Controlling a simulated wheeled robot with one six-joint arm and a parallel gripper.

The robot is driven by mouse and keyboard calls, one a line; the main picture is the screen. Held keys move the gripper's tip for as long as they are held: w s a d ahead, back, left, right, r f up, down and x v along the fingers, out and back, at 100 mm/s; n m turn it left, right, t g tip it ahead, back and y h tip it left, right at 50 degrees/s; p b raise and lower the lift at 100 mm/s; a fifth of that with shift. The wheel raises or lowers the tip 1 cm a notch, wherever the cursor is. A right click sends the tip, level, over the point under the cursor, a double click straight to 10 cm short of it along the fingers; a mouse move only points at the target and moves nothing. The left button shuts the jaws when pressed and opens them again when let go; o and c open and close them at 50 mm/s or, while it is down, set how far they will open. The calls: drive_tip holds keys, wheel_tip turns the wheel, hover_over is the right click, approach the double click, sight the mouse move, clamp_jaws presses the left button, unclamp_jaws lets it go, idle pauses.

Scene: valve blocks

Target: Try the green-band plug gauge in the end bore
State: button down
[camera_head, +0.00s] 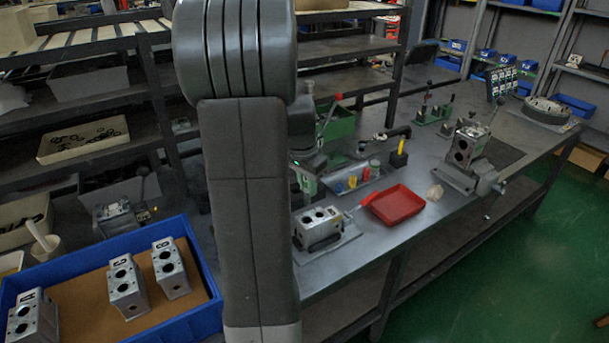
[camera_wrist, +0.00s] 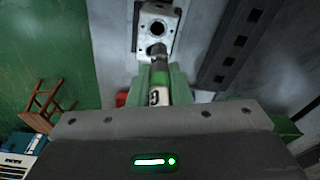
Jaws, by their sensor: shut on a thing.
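A grey metal valve block (camera_head: 318,226) with round bores sits on a plate on the bench, right of my arm. In the wrist view the block's bored face (camera_wrist: 172,17) is ahead of the fingers, with one dark bore open to view. My gripper (camera_wrist: 160,82) has green fingers shut on the green-band plug gauge (camera_wrist: 157,66). The gauge points at the block, and its dark end overlaps the block's near part. I cannot tell whether that end is inside a bore. In the head view my gripper (camera_head: 306,183) is above the block, partly behind my arm.
A gauge stand (camera_head: 347,187) with coloured pieces is behind the block. A red tray (camera_head: 395,204) lies to its right. A blue crate (camera_head: 187,327) with several blocks stands at left. Another fixture (camera_head: 465,156) is farther right.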

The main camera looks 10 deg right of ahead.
sight(307, 204)
drive_tip(key=shift+s, duration=0.2)
drive_tip(key=shift+f+b, duration=1.85)
drive_tip(key=shift+f, duration=0.6)
drive_tip(key=shift+f+b, duration=1.4)
drive_tip(key=shift+f, duration=0.5)
idle(0.6)
drive_tip(key=shift+r+p, duration=2.75)
drive_tip(key=shift+r, duration=0.95)
drive_tip(key=shift+f, duration=0.1)
